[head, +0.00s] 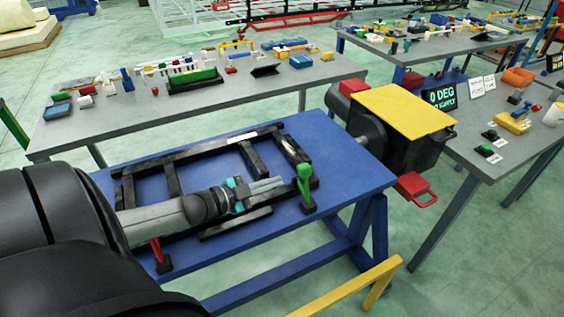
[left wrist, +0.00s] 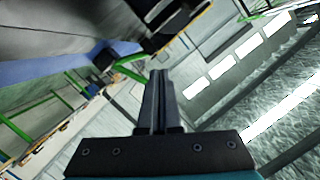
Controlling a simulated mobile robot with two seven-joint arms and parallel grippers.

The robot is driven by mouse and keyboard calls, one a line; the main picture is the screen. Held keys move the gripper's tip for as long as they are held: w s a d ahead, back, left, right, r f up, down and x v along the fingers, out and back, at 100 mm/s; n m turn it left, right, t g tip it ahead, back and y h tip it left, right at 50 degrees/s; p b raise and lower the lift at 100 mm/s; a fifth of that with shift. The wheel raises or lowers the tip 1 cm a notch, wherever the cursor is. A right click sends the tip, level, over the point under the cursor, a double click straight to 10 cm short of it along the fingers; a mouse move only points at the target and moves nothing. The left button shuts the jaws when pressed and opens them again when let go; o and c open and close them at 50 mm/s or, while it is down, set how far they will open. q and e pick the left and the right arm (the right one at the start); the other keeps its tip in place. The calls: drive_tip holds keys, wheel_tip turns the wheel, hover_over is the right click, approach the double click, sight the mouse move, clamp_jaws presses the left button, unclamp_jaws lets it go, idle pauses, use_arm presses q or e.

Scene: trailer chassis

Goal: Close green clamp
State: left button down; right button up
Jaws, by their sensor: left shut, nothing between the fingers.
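The green clamp (head: 305,187) stands upright at the right front part of the blue table, with its rounded green top raised above a dark base. My left gripper (head: 281,184) reaches in from the left over the dark chassis frame (head: 172,180). Its fingers are shut and empty, and they point right toward the clamp with a small gap in the picture. In the left wrist view the shut fingers (left wrist: 159,75) show at the centre. A green piece (left wrist: 130,73) lies left of their tips there; I cannot tell if it is the clamp. My right gripper is not in view.
A red clamp (head: 157,250) stands at the front left of the blue table (head: 345,170). A black box with a yellow top (head: 403,108) is at its right end. Grey tables (head: 210,108) with small parts stand behind. A yellow rail (head: 345,290) is in front.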

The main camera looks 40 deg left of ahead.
use_arm(q)
drive_tip(key=shift+s+a+r, duration=0.15)
drive_tip(key=shift+s, duration=0.45)
idle(0.3)
